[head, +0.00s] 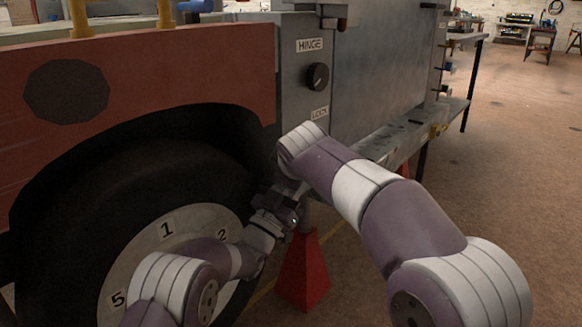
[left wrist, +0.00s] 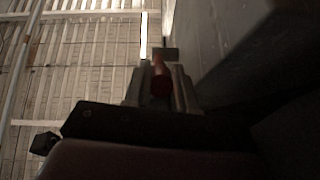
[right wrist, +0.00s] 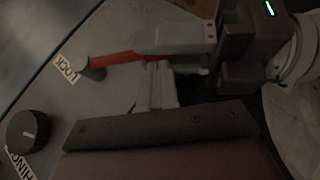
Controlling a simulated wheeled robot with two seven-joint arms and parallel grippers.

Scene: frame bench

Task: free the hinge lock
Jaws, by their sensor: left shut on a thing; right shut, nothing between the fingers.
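The hinge lock's red lever (right wrist: 122,59) runs from a grey round pivot (right wrist: 92,69) beside the LOCK label (right wrist: 66,69) in the right wrist view. My left gripper (right wrist: 172,40) is shut on the lever's outer end. The red end (left wrist: 160,80) also shows between its fingers in the left wrist view. My right gripper (right wrist: 156,68) is shut and empty, its fingertips just beside the left fingers and lever; I cannot tell if they touch. In the head view my left gripper's body (head: 275,206) is low beside the wheel, and my right arm hides the lever.
A black knob (head: 317,77) sits between the HINGE label (head: 309,45) and the LOCK label (head: 320,113) on the grey panel. The tyre (head: 130,175) is close on the left. A red stand (head: 303,275) is below the grippers. Open floor lies right.

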